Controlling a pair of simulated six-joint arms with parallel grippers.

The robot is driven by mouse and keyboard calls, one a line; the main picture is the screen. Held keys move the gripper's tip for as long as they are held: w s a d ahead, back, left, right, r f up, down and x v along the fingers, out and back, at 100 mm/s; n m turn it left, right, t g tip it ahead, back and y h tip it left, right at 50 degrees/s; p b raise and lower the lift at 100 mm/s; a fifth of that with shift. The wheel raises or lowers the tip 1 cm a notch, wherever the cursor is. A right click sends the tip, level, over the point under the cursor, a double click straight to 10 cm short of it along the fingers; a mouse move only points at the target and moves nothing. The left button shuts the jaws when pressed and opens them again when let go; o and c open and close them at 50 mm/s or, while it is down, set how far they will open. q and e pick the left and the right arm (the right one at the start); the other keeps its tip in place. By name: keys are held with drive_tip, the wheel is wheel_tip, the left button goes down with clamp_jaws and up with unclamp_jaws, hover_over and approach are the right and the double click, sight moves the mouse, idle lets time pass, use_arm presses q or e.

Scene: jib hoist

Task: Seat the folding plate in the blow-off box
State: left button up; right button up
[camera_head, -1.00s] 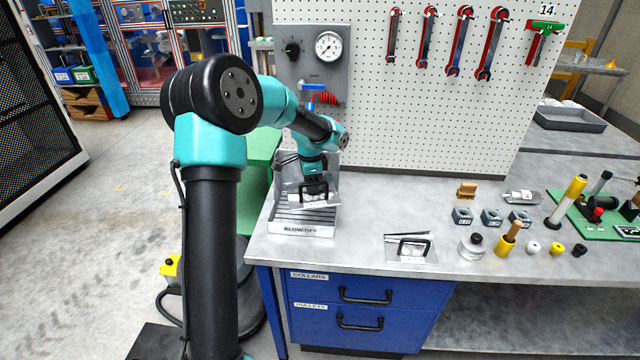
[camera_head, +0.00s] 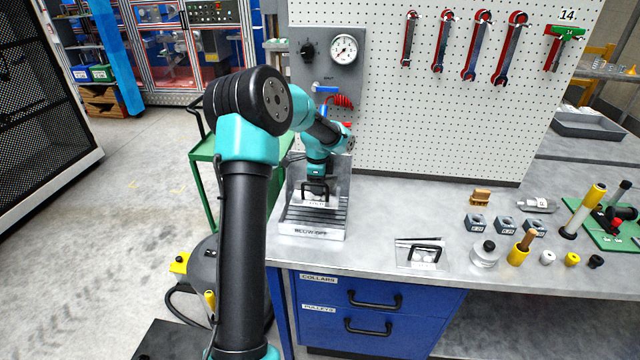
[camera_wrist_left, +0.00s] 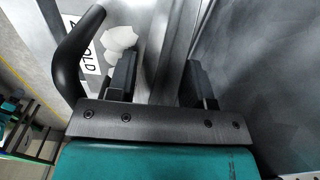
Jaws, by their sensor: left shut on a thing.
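The blow-off box (camera_head: 318,233) is a grey slatted tray with clear sides on the bench's left end. My left gripper (camera_head: 317,178) reaches down into it from above. It is shut on the folding plate (camera_head: 316,203), a pale labelled plate with a black handle, held within the box outline. In the left wrist view the black handle (camera_wrist_left: 75,55) and part of the label (camera_wrist_left: 84,48) show beside the left gripper's fingers (camera_wrist_left: 160,80). Whether the plate touches the box floor I cannot tell. My right gripper is out of view.
Blocks, a metal weight and several small parts stand further right. The gauge panel (camera_head: 325,60) and pegboard (camera_head: 440,110) rise behind. Bench between box and second plate is clear.

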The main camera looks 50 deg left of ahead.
use_arm(q)
drive_tip(key=shift+f, duration=0.15)
drive_tip(key=shift+f, duration=1.8)
drive_tip(key=shift+f, duration=0.6)
drive_tip(key=o, duration=1.3)
drive_tip(key=shift+f, duration=0.15)
drive_tip(key=shift+o, duration=0.4)
drive_tip(key=shift+d, duration=0.1)
drive_tip(key=shift+o, duration=0.7)
drive_tip(key=shift+w+r, duration=0.1)
drive_tip(key=shift+r, duration=3.5)
